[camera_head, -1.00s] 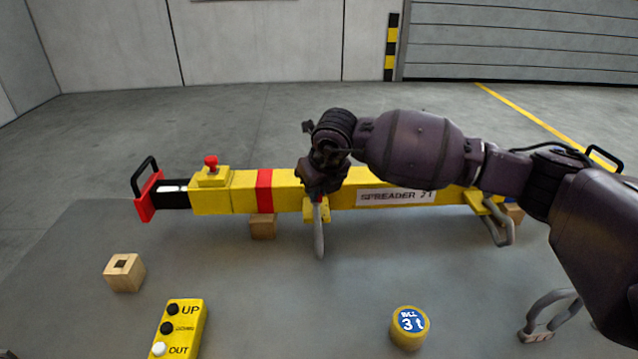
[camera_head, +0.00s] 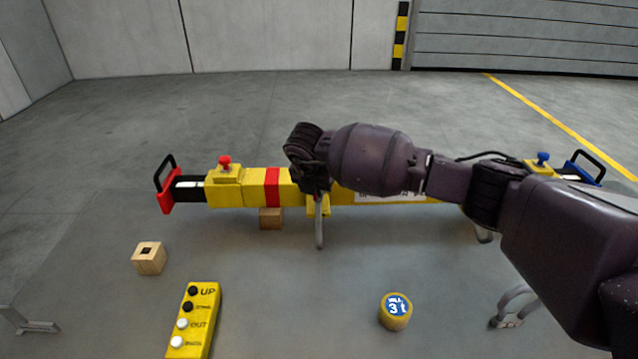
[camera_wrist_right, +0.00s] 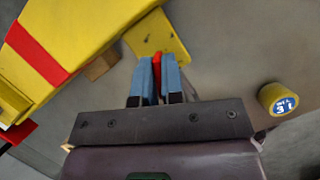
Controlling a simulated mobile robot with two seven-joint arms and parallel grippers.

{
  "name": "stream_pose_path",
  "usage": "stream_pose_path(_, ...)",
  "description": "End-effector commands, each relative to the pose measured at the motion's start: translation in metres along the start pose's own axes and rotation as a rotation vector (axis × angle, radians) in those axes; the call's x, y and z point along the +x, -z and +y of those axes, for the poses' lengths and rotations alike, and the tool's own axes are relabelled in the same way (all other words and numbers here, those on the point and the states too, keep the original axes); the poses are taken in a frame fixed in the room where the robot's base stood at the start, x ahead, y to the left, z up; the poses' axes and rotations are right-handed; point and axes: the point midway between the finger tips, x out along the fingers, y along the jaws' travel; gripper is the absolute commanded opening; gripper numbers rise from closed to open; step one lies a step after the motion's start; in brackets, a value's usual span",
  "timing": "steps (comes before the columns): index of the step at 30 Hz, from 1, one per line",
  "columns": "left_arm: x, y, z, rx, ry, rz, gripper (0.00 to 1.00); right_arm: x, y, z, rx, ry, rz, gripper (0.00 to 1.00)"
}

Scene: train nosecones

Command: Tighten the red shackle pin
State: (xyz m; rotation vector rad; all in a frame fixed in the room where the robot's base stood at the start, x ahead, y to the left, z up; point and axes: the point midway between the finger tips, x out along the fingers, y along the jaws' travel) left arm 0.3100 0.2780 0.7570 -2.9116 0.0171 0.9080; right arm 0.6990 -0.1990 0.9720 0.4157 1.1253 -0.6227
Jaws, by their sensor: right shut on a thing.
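The yellow spreader beam (camera_head: 251,188) lies across the floor mat. A grey shackle (camera_head: 319,232) hangs down at a yellow lug (camera_head: 319,209) under the beam's middle. My right gripper (camera_head: 313,192) is above that lug, its fingers mostly hidden by the wrist in the head view. In the right wrist view its blue fingers (camera_wrist_right: 159,80) are shut on the red shackle pin (camera_wrist_right: 157,70), which shows as a narrow red strip between them. The yellow lug plate (camera_wrist_right: 152,33) is just beyond the fingertips. How far the pin is seated is hidden. My left gripper is out of view.
A yellow button pendant (camera_head: 203,298) and a round yellow 3 t piece (camera_head: 395,313) lie in front. A wooden block with a hole (camera_head: 150,258) is at left. Another shackle (camera_head: 512,308) stands at right. The mat between pendant and round piece is clear.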

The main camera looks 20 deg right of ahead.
Motion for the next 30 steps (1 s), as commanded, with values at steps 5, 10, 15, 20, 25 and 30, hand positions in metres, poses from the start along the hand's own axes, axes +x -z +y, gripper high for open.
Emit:
stream_pose_path(5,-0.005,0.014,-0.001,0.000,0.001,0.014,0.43,-0.002,0.000,0.001,0.155,0.066,0.001,0.00)
stream_pose_path(10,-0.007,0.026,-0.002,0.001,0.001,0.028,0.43,-0.002,0.001,0.001,0.304,0.128,0.001,0.00)
stream_pose_path(15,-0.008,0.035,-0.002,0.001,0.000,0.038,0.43,-0.001,0.001,0.001,0.454,0.190,0.002,0.00)
stream_pose_path(20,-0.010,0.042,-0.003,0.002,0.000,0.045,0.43,-0.001,0.001,0.001,0.594,0.249,0.001,0.00)
stream_pose_path(25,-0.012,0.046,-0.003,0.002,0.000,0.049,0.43,-0.001,0.000,0.000,0.737,0.308,0.000,0.00)
stream_pose_path(30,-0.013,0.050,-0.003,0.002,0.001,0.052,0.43,-0.001,0.000,0.000,0.864,0.359,0.000,0.00)
